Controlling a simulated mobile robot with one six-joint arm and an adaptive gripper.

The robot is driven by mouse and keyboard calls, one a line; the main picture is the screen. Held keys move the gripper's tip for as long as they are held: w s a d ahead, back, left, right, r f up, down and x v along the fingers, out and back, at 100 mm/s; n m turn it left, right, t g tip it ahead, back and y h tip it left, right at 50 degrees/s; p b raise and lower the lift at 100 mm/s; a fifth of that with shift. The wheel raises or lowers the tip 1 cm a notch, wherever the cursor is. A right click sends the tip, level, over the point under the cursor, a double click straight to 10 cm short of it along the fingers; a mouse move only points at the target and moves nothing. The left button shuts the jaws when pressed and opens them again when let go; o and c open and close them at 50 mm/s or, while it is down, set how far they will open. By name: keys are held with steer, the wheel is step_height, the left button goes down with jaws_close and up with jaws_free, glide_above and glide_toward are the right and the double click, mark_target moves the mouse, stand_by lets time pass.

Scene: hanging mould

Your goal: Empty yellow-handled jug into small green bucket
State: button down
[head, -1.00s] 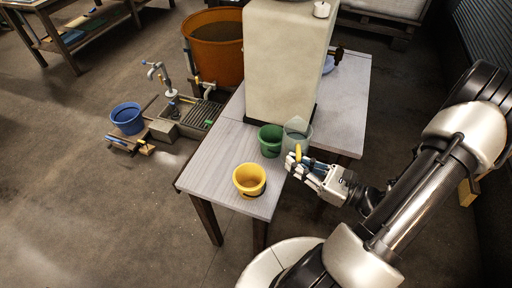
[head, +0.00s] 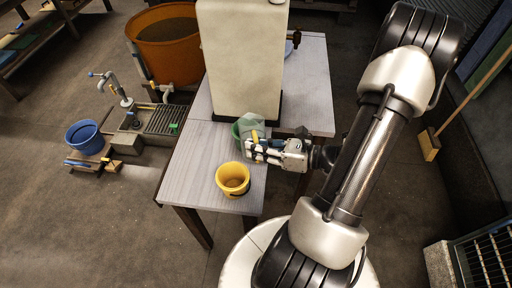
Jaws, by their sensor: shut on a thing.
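The translucent jug (head: 247,122) with its yellow handle (head: 254,137) is in my gripper (head: 252,148), which is shut on the handle. The jug overlaps the small green bucket (head: 236,131) in the head view and appears to be over it and tilted. The bucket stands on the table by the tall pale block, and most of it is hidden behind the jug and gripper. The jug's contents and any flow into the bucket cannot be made out.
A yellow bucket (head: 232,178) stands near the front of the grey table (head: 190,165). A tall pale block (head: 241,60) rises just behind the green bucket. A blue bucket (head: 84,136) and a tap (head: 113,85) are off to the left. A broom (head: 470,100) leans at the right.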

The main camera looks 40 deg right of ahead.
mark_target(253, 135)
steer(key=shift+w+f, duration=0.15)
steer(key=shift+w, duration=0.05)
steer(key=r+m+g, duration=0.1)
steer(key=m+g, duration=0.1)
steer(key=w+r+m+g, duration=0.1)
steer(key=shift+d+r, duration=0.3)
steer(key=shift+d, duration=0.05)
steer(key=shift+w+d+r+m+g+p, duration=0.15)
steer(key=shift+w+r+m+g+p, duration=0.15)
steer(key=shift+r+m+g+p, duration=0.3)
steer(key=w+m+g+p, duration=0.1)
steer(key=p, duration=0.1)
steer(key=w+d+r+m+g+y+p, duration=0.1)
steer(key=p, duration=0.2)
steer(key=w+d+r+m+g+p, duration=0.1)
steer(key=p, duration=0.2)
steer(key=shift+w+r+y, duration=0.15)
steer(key=shift+w+y, duration=0.1)
steer(key=shift+y, duration=0.05)
steer(key=shift+w+d+r+m+g+p, duration=0.1)
steer(key=shift+w+d+m+g+p, duration=0.2)
steer(key=shift+p, duration=0.7)
steer(key=shift+w+d+r+m+g+p, duration=0.1)
steer(key=shift+w+g+p, duration=0.25)
steer(key=shift+p, duration=0.6)
